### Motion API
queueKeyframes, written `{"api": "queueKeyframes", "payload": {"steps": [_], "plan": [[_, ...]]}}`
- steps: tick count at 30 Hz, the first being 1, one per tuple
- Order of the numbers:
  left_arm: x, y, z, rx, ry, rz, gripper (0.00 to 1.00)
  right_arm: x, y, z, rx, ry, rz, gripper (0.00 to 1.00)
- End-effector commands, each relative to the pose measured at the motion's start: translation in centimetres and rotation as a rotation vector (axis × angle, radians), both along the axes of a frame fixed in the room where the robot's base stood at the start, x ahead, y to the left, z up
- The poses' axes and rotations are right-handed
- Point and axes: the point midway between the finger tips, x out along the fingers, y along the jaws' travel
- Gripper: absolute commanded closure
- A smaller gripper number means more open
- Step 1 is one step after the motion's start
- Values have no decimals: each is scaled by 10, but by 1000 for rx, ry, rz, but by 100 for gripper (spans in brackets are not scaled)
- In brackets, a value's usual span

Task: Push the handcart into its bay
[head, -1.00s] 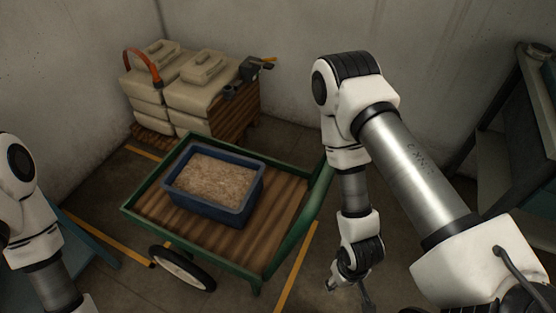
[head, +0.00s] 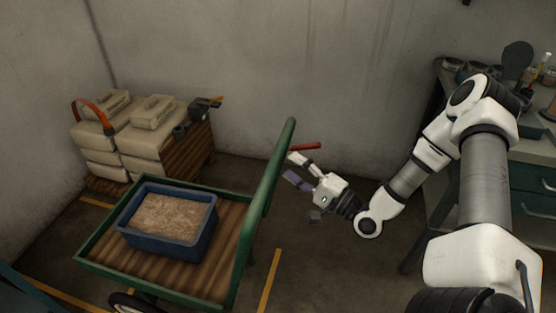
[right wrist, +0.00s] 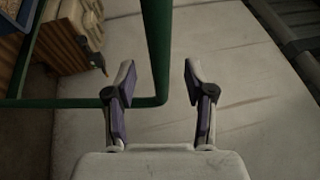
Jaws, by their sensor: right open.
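The handcart (head: 228,262) has a green frame and a wooden slatted bed. It carries a blue bin (head: 206,240) of pale granular material. Its green handle (head: 268,178) rises at the right end of the cart and shows as a green bar (right wrist: 158,30) in the right wrist view. My right gripper (head: 292,169) is open and empty, just right of the handle, its fingers pointing toward it. In the wrist view the bar appears between the open fingers (right wrist: 158,75); contact cannot be told. Yellow floor lines (head: 269,281) run beside and behind the cart. My left gripper is out of view.
Stacked beige containers (head: 145,143) on a wooden pallet stand against the back wall. A workbench with drawers (head: 535,178) stands at the right. Floor between cart and bench is partly clear.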

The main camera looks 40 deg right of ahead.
Motion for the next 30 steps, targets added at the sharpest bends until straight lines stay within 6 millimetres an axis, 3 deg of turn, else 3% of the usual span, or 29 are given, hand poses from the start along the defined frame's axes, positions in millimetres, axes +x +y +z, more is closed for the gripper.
{"api": "queueKeyframes", "payload": {"steps": [9, 18, 20, 23, 30], "plan": [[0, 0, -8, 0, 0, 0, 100, 48, 16, 8, -5, 2, 4, 46], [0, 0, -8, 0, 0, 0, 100, 53, 17, 9, -2, 3, 0, 46], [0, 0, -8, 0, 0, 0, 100, 53, 17, 9, -2, 3, 0, 64], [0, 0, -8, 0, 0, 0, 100, 53, 17, 9, -3, 3, 0, 100], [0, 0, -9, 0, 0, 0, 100, 54, 18, 9, -3, 3, 1, 100]]}}
